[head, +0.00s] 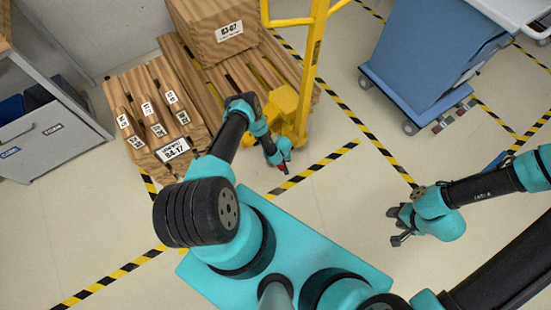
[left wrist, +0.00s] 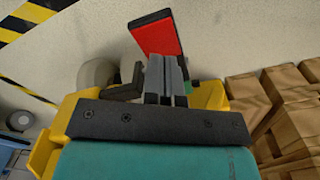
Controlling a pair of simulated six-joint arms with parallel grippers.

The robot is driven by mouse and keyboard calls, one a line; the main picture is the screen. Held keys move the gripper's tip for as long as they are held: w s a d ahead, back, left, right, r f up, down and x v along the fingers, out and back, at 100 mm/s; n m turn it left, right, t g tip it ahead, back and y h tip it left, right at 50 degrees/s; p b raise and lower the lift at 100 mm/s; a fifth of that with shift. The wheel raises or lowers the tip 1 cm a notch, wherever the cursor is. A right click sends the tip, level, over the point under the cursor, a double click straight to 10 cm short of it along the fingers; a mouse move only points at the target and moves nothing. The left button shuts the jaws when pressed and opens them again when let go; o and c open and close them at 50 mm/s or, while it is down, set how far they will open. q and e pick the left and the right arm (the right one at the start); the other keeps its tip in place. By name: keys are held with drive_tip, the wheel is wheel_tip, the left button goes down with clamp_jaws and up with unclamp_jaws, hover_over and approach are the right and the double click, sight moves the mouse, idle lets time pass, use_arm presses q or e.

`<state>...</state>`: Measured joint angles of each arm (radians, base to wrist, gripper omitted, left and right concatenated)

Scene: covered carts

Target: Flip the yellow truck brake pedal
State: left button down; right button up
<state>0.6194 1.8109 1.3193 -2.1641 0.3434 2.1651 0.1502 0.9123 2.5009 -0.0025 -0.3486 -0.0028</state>
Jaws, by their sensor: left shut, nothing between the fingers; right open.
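The yellow truck (head: 285,103) stands by the wooden pallets in the head view, its tall handle rising toward the top. Its brake pedal shows in the left wrist view as a red plate with a black edge (left wrist: 158,36). In the head view only a bit of red (head: 282,168) shows by my left gripper (head: 284,160). In the left wrist view my left gripper (left wrist: 166,68) is shut and empty, its fingertips right in front of the pedal's lower part. I cannot tell whether they touch. My right gripper (head: 398,227) is open and empty above bare floor.
A wooden crate (head: 215,30) sits on a pallet behind the truck, with labelled boxes (head: 150,112) to its left. A blue covered cart (head: 430,55) stands at upper right. A grey drawer cabinet (head: 45,135) is at left. The floor between the striped lines is clear.

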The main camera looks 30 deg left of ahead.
use_arm(q)
drive_tip(key=shift+f, duration=2)
idle(1.8)
drive_tip(key=shift+r, duration=3.5)
